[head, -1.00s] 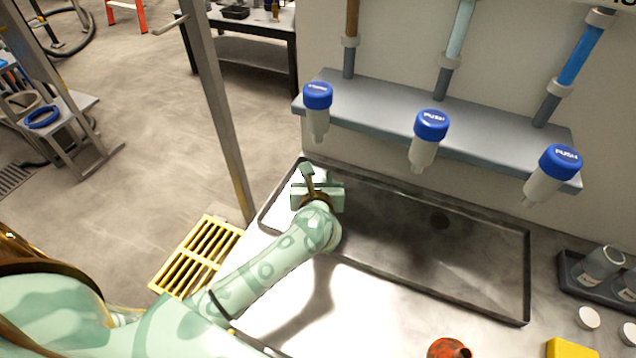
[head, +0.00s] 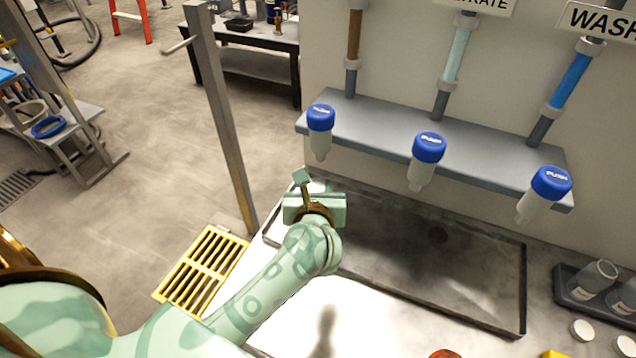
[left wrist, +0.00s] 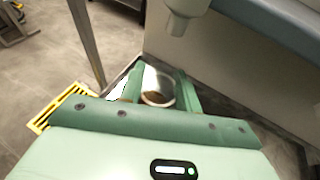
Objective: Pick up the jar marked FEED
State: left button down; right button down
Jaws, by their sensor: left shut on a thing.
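My left gripper (head: 305,186) is over the left end of the dark sink tray (head: 430,245), below the leftmost blue-topped dispenser (head: 320,130). In the left wrist view its two green fingers (left wrist: 160,88) are shut on the sides of a clear jar (left wrist: 157,99) with brownish matter in it. The jar stands below a pale dispenser nozzle (left wrist: 178,25). No marking on the jar can be read, and in the head view the gripper hides most or all of it. My right gripper is not in view.
Two more blue-topped dispensers (head: 427,160) (head: 545,192) hang from the grey wall shelf (head: 400,125). A dark rack (head: 570,290) with glass jars (head: 597,278) stands at the right. White lids (head: 582,330) lie near it. A metal post (head: 225,120) rises left of the sink.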

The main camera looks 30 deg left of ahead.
pick_arm(q)
jog(key=a+v, duration=0.1)
jog(key=v, duration=0.7)
jog(key=shift+s+r+p, duration=0.2)
jog(key=shift+r+p, duration=0.1)
jog(key=shift+s, duration=0.1)
jog(key=shift+r, duration=0.1)
dwell(1.1)
